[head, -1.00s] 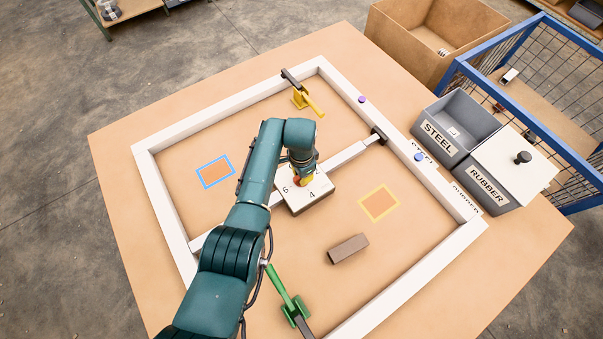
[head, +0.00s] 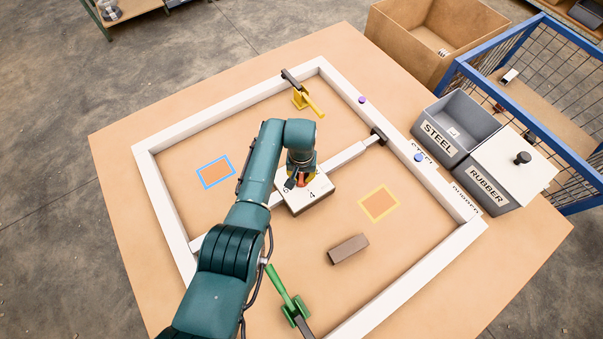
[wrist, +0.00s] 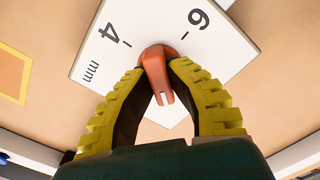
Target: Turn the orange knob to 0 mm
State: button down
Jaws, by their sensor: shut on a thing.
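The orange knob (wrist: 155,73) stands on the white dial block (wrist: 215,25), which carries the marks 4, 6 and mm. In the wrist view its narrow end with a white mark points down the picture, between my fingers. My gripper (wrist: 158,68) is shut on the knob, with a yellow ribbed finger on each side. No 0 mark shows; part of the dial is hidden by the gripper. In the head view my gripper (head: 301,176) is over the block (head: 318,193), and the knob (head: 302,181) shows only partly beneath it.
A white frame (head: 157,195) surrounds the work area. A yellow-handled clamp (head: 310,102) and a green-handled clamp (head: 282,287) stand at it. A brown bar (head: 348,249) lies front right. STEEL (head: 437,136) and RUBBER (head: 488,187) bins stand right. The board around the block is mostly clear.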

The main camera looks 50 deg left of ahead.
aim_at(301, 176)
jog(key=n, duration=0.3)
jog(key=shift+s+f+n, duration=0.1)
jog(key=shift+f+n, duration=0.05)
jog(key=shift+n, duration=2.05)
jog(key=c, duration=1)
grip_release()
jog(key=shift+r, duration=0.55)
notch_tip(301, 176, up, 11)
